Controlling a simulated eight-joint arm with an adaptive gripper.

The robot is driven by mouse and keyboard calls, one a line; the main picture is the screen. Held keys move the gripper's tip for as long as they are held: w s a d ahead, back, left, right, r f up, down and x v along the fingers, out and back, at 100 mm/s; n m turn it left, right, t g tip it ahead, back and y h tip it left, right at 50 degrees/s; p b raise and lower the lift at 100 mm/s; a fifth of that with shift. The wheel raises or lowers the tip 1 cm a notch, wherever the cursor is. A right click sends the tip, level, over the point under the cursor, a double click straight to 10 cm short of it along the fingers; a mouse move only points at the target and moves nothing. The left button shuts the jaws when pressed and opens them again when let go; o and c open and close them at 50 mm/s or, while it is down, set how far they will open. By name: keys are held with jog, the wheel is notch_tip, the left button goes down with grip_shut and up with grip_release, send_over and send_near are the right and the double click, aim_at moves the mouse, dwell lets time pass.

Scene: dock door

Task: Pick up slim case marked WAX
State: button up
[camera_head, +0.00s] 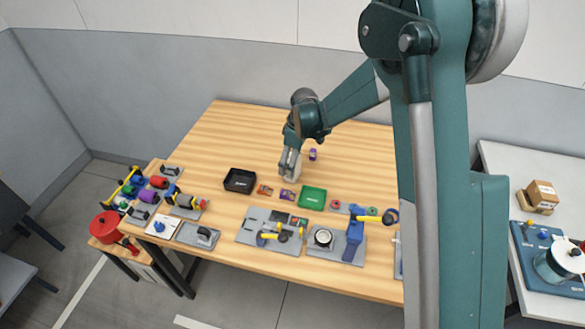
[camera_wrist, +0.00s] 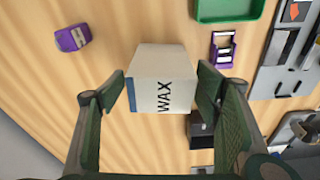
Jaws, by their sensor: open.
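The slim case marked WAX (camera_wrist: 164,88) is white with a blue stripe along one edge, and its black lettering reads sideways in the wrist view. In the head view the case (camera_head: 290,170) stands on the wooden table below my arm, partly covered by the gripper. My gripper (camera_wrist: 162,87) is open, with one finger on each side of the case. A narrow gap shows at the left finger; at the right finger I cannot tell whether it touches.
A black tray (camera_head: 240,181) is left of the case and a green tray (camera_head: 313,197) is in front of it to the right. A small purple object (camera_head: 312,155) stands to the right. Grey boards with tools (camera_head: 270,230) line the front edge. The table's back (camera_head: 240,125) is clear.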

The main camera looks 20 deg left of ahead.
jog(key=shift+a+f, duration=0.15)
jog(key=shift+f, duration=0.75)
jog(key=shift+a+f, duration=0.1)
jog(key=shift+f, duration=0.75)
jog(key=shift+c, duration=0.5)
jog(key=c, duration=1)
